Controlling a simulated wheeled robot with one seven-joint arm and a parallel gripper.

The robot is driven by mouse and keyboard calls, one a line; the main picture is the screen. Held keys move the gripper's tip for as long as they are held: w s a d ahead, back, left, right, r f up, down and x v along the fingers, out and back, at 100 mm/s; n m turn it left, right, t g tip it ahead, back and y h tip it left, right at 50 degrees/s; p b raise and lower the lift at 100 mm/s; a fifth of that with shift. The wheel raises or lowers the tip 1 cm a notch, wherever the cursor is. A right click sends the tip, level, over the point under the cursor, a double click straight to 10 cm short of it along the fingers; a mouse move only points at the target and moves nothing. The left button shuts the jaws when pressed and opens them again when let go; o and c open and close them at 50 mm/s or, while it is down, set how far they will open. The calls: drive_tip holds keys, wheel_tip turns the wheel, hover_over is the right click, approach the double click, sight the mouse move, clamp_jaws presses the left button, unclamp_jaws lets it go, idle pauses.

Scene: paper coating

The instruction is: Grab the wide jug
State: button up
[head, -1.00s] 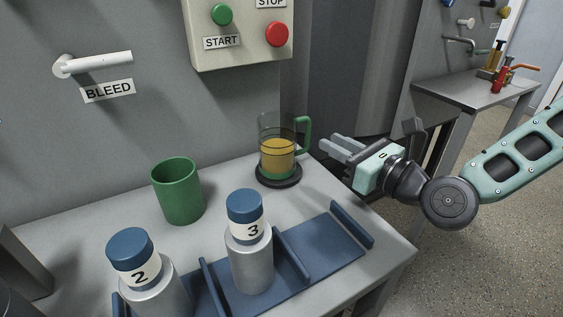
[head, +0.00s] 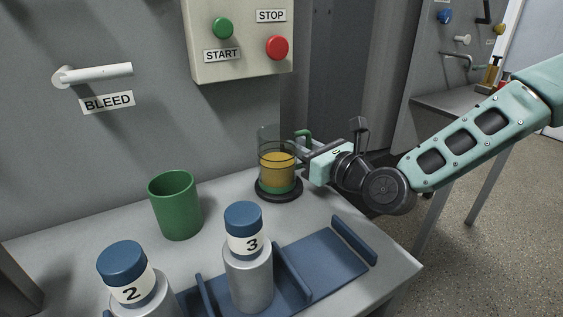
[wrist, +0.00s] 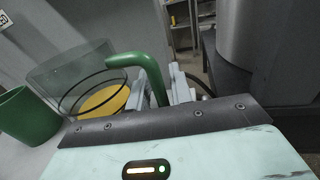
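The wide jug (head: 269,148) is a clear glass vessel with amber liquid, dark rings and a green handle. It stands upright on a round dark base at the back right of the table. In the wrist view the jug (wrist: 84,80) is at the left, and its green handle (wrist: 152,68) comes down between my two grey fingers. My gripper (head: 303,158) is at the jug's right side, at handle height, reaching in from the right. The fingers straddle the handle; whether they press on it I cannot tell. In the head view my fingers partly hide the handle.
A green cup (head: 175,207) stands left of the jug. Bottles labelled 3 (head: 247,275) and 2 (head: 132,277) stand in front, by a blue rack (head: 325,262). A control box (head: 237,58) with START and STOP buttons hangs above. A white BLEED lever (head: 95,73) is at upper left.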

clamp_jaws()
drive_tip(key=shift+r, duration=0.1)
